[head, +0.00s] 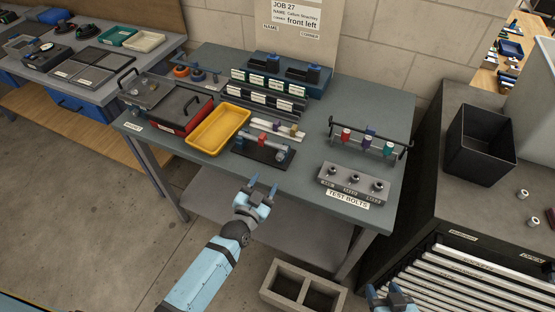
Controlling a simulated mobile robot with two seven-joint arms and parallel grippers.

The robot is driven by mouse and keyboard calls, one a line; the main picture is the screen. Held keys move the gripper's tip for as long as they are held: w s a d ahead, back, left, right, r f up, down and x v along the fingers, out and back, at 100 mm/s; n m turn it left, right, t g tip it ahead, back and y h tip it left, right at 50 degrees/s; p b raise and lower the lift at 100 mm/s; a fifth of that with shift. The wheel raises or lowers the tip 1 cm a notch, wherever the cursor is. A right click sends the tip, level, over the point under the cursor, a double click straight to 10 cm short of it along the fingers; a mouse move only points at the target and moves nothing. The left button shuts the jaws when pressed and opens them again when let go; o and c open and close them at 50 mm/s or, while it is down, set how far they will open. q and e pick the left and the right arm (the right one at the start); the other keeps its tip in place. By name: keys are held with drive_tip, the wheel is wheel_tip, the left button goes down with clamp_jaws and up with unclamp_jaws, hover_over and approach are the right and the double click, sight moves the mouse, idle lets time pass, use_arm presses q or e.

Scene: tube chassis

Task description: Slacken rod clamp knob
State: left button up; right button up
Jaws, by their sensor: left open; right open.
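A small dark fixture (263,150) with a grey rod and a red part (262,137) stands near the front edge of the workbench (228,172). The red part may be the clamp knob, but it is too small to tell. A rail (368,139) with red, purple, blue and green pieces stands further right. My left gripper (263,186) is open and empty in front of the bench edge, below the fixture in the picture and apart from it. My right gripper (385,289) is open at the bottom edge, low and well away from the bench top. Its arm is mostly out of view.
A yellow tray (218,128) and a red-fronted case (182,128) sit left of the fixture. A grey block (351,183) labelled TEST BOLTS is at the front right. Labelled racks (268,88) stand behind. A drawer cabinet (433,190) bounds the right; a concrete block (303,282) is on the floor.

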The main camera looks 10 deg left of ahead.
sight(278, 158)
use_arm(q)
drive_tip(key=w, duration=0.2)
drive_tip(key=w+d, duration=0.1)
drive_tip(key=w, duration=0.5)
drive_tip(key=shift+d+p, duration=0.25)
drive_tip(key=shift+p, duration=0.15)
drive_tip(key=shift+w+d, duration=0.15)
drive_tip(key=shift+w, duration=0.5)
drive_tip(key=c, duration=0.9)
drive_tip(key=shift+c, duration=0.2)
drive_tip(key=shift+n, duration=0.4)
drive_tip(key=n+b, duration=0.1)
drive_tip(key=n, duration=0.3)
drive_tip(key=shift+n+b, duration=0.5)
drive_tip(key=shift+n, duration=2)
